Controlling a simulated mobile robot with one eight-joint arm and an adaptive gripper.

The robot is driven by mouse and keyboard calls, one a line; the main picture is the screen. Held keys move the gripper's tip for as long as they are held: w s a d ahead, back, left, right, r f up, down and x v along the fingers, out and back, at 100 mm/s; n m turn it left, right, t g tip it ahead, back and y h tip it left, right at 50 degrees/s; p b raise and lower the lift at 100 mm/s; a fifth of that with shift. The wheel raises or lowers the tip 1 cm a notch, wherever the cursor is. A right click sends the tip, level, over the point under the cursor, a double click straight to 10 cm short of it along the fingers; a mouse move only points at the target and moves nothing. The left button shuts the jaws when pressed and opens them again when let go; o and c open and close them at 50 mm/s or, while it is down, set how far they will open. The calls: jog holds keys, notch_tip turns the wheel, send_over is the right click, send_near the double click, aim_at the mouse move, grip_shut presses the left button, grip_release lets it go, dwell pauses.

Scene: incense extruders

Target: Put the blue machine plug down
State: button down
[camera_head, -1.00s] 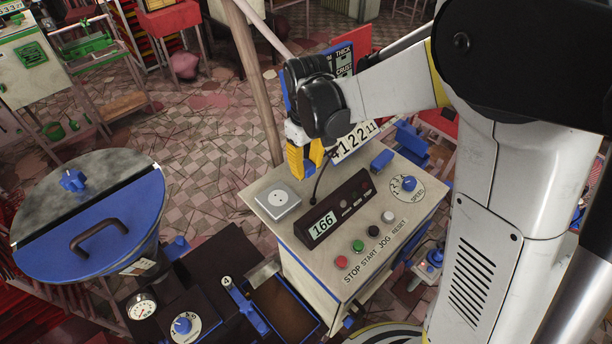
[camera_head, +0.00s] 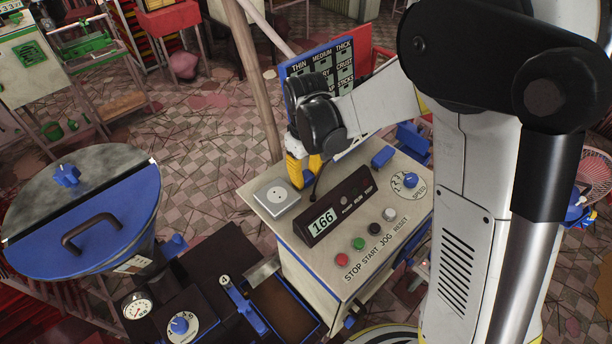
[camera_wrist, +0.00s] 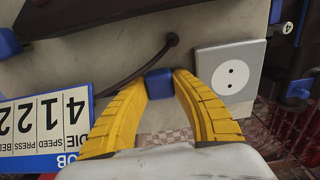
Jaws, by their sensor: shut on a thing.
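The blue machine plug (camera_wrist: 160,84) is held between the yellow fingertips of my gripper (camera_wrist: 160,90) in the wrist view. In the head view my gripper (camera_head: 302,172) is over the far part of the cream machine top, and the plug is hidden there. A dark cord runs to a grommet (camera_wrist: 171,39) on the machine top near the plug. The white two-hole socket (camera_wrist: 230,73) is to the right of the plug in the wrist view, apart from it. In the head view the socket (camera_head: 278,197) is left of my gripper.
The cream machine top (camera_head: 370,255) carries a display (camera_head: 323,221), several buttons and a speed knob (camera_head: 410,180). A label board (camera_wrist: 45,130) is left of my gripper in the wrist view. A blue-lidded drum (camera_head: 90,225) stands at the left.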

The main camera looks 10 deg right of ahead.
aim_at(307, 175)
jog(key=c, duration=1.2)
grip_release()
jog(key=shift+o, duration=0.2)
jog(key=shift+r, duration=0.1)
jog(key=shift+r+p, duration=0.35)
jog(key=shift+p, duration=0.15)
notch_tip(307, 175, up, 12)
jog(key=r+p, duration=0.1)
jog(key=p, duration=0.1)
jog(key=s+d+r+m+t, duration=0.2)
jog(key=s+d, duration=0.3)
jog(key=s, duration=0.3)
jog(key=s+d+r+m+t, duration=0.3)
jog(key=s+d+m+t, duration=0.1)
jog(key=s, duration=0.3)
jog(key=shift+s+d+m+t, duration=0.4)
jog(key=shift+d+t, duration=0.2)
jog(key=shift+d, duration=0.15)
